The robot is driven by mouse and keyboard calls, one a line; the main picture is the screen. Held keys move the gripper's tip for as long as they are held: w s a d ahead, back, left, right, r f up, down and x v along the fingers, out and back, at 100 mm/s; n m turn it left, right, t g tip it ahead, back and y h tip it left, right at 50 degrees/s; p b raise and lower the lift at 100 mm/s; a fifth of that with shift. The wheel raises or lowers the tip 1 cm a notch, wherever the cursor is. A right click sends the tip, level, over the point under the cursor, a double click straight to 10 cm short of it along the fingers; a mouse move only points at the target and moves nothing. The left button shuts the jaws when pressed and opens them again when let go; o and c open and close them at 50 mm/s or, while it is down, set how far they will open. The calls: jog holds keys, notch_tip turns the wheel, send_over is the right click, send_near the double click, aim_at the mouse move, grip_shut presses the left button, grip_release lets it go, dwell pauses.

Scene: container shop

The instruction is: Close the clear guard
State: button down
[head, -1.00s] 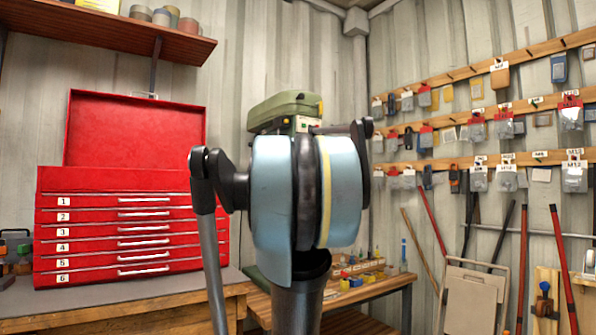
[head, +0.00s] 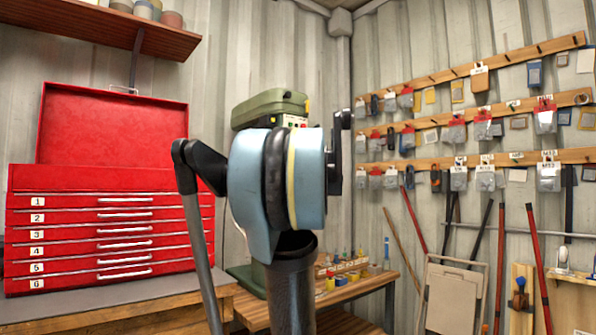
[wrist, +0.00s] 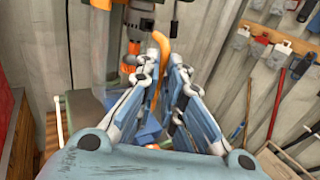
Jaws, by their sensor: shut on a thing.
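A green drill press (head: 272,108) stands behind my arm in the head view, mostly hidden by it. Its orange and grey spindle area (wrist: 133,48) shows in the wrist view, just beyond my fingers. My gripper (wrist: 168,55) reaches towards it with its fingers closed around an orange strip (wrist: 161,62), which appears to be the edge of the clear guard. The guard's transparent panel cannot be made out, so its angle is unclear. My gripper is hidden behind my arm in the head view.
A red tool chest (head: 110,235) sits on a bench at left. A wooden bench (head: 345,297) with small bottles and parts stands behind my arm. Pegboard rails (head: 470,120) with hanging bags line the right wall. A folded chair (head: 452,295) and poles lean below.

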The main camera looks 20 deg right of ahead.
jog(key=shift+w+d, duration=0.15)
jog(key=shift+d, duration=0.35)
jog(key=c, duration=2.1)
grip_release()
jog(key=shift+d, duration=0.25)
jog(key=o, duration=0.4)
jog(key=shift+a, duration=0.15)
jog(key=s+a, duration=0.1)
jog(key=s, duration=0.7)
jog(key=s+a, duration=0.1)
jog(key=s, duration=0.2)
jog(key=shift+s+a, duration=0.3)
jog(key=shift+s, duration=0.1)
jog(key=shift+c, duration=0.6)
